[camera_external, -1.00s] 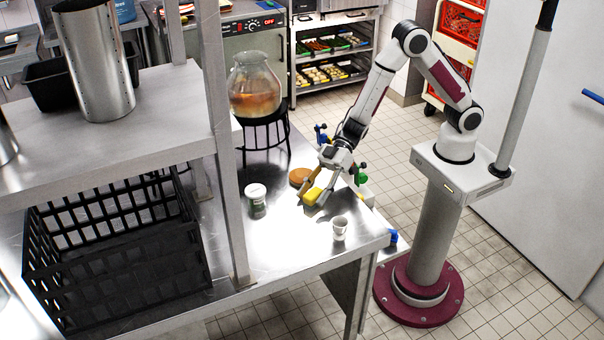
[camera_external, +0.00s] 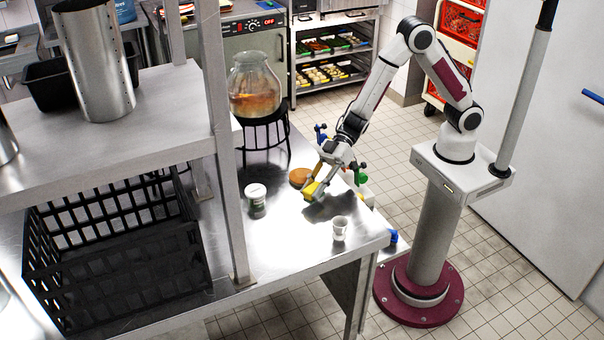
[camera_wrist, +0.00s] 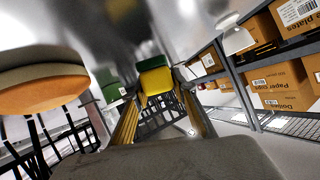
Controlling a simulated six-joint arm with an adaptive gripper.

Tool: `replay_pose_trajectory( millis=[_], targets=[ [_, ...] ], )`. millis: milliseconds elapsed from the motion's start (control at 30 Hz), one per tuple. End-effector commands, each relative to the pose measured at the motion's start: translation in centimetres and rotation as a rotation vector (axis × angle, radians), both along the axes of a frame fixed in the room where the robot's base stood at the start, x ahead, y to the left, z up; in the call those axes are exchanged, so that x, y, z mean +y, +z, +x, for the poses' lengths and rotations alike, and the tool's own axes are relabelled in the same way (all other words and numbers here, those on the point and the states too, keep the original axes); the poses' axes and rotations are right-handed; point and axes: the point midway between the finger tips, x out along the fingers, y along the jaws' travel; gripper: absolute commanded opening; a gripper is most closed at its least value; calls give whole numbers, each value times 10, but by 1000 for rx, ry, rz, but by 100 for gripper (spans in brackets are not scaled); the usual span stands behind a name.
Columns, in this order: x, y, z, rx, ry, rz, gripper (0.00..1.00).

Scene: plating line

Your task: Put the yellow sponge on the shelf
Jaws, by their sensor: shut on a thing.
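The yellow sponge (camera_external: 312,191) is between the fingertips of my gripper (camera_external: 316,186), which is shut on it. It is held a little above the steel table, with a dark shadow below it. In the wrist view the sponge (camera_wrist: 155,81) shows yellow with a green layer, between the two gold-coloured fingers of my gripper (camera_wrist: 158,95). A steel shelf (camera_external: 165,95) stands at the left of the external view, raised on posts above the table.
A white-lidded jar (camera_external: 256,200), a white cup (camera_external: 340,229) and a brown round item (camera_external: 300,176) stand near the sponge. A black crate (camera_external: 110,255) sits under the shelf. A steel cylinder (camera_external: 98,65) and a black bin (camera_external: 48,88) occupy part of the shelf top.

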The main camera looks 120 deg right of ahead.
Motion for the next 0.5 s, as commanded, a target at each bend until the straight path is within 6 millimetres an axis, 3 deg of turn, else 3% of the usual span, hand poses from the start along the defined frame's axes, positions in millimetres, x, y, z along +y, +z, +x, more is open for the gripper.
replay_pose_trajectory(
  millis=[500],
  targets=[
    [0,64,0,-3,1,-2,9]
  ],
)
